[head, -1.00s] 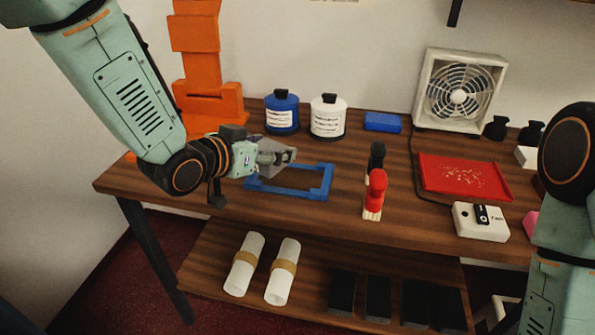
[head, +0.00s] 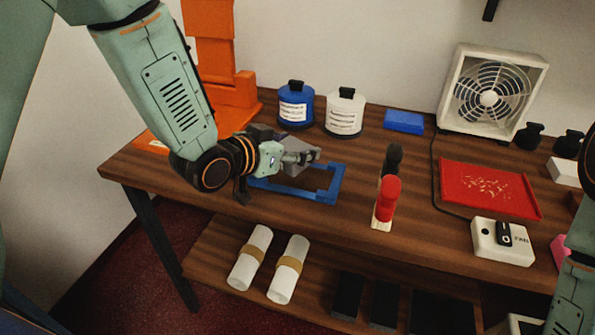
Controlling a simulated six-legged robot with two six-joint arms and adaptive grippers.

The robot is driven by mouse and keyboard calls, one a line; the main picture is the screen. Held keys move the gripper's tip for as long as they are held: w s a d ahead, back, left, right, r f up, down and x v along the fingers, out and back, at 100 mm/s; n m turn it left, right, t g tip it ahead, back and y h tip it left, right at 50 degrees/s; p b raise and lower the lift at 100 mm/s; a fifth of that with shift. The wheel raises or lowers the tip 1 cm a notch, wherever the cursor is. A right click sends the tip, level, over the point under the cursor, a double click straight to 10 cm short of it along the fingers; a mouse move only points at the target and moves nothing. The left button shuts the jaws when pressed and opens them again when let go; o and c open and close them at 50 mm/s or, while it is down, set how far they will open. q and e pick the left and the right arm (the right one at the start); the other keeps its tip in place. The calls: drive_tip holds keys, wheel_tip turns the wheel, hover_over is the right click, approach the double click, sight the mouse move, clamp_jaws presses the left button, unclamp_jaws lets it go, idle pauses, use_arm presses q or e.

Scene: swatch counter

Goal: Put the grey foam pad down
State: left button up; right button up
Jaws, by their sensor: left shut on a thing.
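The grey foam pad (head: 294,142) shows as a small grey block at the jaws of my left gripper (head: 308,157), partly hidden by the fingers. My left gripper is shut on it, over the left back part of a blue frame (head: 327,190) on the wooden counter. I cannot tell whether the pad touches anything below it. My right gripper is not in view; only part of my right arm shows at the right edge.
A blue bottle (head: 295,105) and a white bottle (head: 345,112) stand behind. A red-handled tool (head: 387,200), a red tray (head: 488,188), a white box (head: 502,243) and a fan (head: 489,92) are to the right. A blue block (head: 404,121) lies at the back. Bare counter (head: 360,165) lies right of the frame.

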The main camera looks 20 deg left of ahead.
sight(297, 182)
use_arm(q)
drive_tip(key=f, duration=0.2)
drive_tip(key=w+f, duration=0.1)
drive_tip(key=shift+w+d+f, duration=0.1)
drive_tip(key=shift+d+f, duration=0.05)
drive_tip(key=shift+d, duration=0.1)
drive_tip(key=shift+s+a+f+b, duration=0.1)
drive_tip(key=shift+s+f+b, duration=0.25)
drive_tip(key=shift+f, duration=0.3)
drive_tip(key=shift+s+a+f+b, duration=0.1)
drive_tip(key=shift+s+f+b, duration=0.2)
drive_tip(key=shift+f, duration=0.3)
drive_tip(key=shift+w+f, duration=0.15)
drive_tip(key=shift+f, duration=0.05)
drive_tip(key=shift+w+d+f, duration=0.1)
drive_tip(key=shift+w, duration=0.15)
drive_tip(key=o, duration=0.4)
drive_tip(key=shift+w, duration=0.15)
drive_tip(key=o, duration=0.5)
drive_tip(key=shift+s, duration=0.35)
drive_tip(key=shift+c, duration=0.2)
drive_tip(key=shift+w, duration=0.25)
drive_tip(key=p+v, duration=0.2)
drive_tip(key=v, duration=0.8)
drive_tip(key=shift+w+d, duration=0.1)
drive_tip(key=shift+p+v, duration=0.5)
drive_tip(key=shift+v, duration=0.45)
drive_tip(key=shift+s, duration=0.2)
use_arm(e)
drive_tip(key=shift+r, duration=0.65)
